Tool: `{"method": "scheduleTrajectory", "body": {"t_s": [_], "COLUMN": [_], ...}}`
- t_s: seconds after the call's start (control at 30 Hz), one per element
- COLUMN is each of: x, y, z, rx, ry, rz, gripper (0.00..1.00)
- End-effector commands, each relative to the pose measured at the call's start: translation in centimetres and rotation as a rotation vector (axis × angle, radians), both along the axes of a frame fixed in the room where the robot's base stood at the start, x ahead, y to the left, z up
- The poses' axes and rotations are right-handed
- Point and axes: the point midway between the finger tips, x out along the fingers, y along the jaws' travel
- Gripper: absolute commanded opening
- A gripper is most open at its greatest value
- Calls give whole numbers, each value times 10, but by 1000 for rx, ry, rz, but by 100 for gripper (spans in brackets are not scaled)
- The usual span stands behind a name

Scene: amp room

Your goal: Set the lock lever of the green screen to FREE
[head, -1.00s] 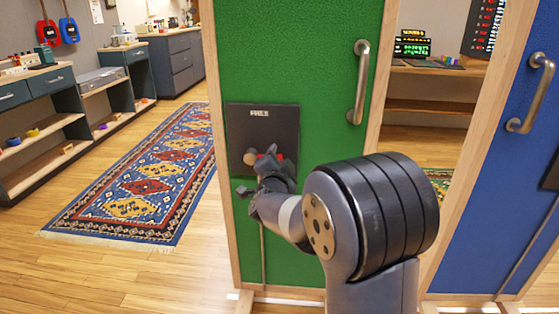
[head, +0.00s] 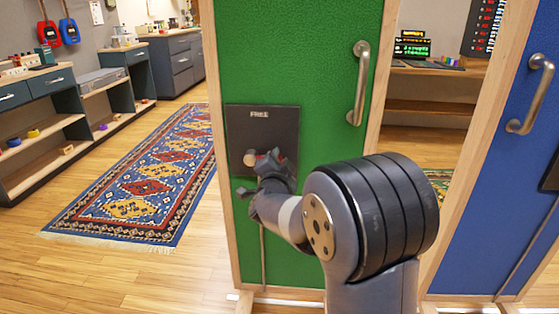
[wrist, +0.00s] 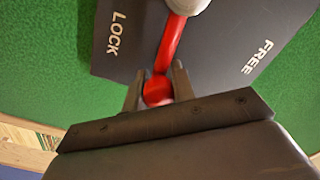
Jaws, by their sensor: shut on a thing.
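The green screen (head: 310,60) stands in front of me, with a dark lock plate (head: 285,125) on it. In the wrist view the plate (wrist: 222,45) reads LOCK on the left and FREE on the right. The red lock lever (wrist: 171,42) runs from a pale round pivot (wrist: 188,4) to a red end between the two words, aligned with neither. My gripper (wrist: 157,88) is shut on that red end, one finger on each side. In the head view my gripper (head: 270,163) is at the plate beside the pale pivot knob (head: 250,158) and hides most of the lever and the LOCK word.
A metal pull handle (head: 358,83) is on the green screen, right of the plate. A blue screen (head: 505,175) stands at the right. A patterned rug (head: 140,185) and open floor lie to the left, beside low shelves (head: 45,140).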

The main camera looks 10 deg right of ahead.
Motion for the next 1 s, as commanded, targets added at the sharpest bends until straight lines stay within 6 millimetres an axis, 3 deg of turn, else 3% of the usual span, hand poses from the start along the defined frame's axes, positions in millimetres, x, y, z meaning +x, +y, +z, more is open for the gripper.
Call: {"method": "scheduleTrajectory", "body": {"t_s": [0.37, 1.0], "x": [0, 9], "y": [3, 29], "z": [18, 57], "rx": [-181, -752], "ry": [69, 256], "rz": [1, 3], "gripper": [0, 0]}}
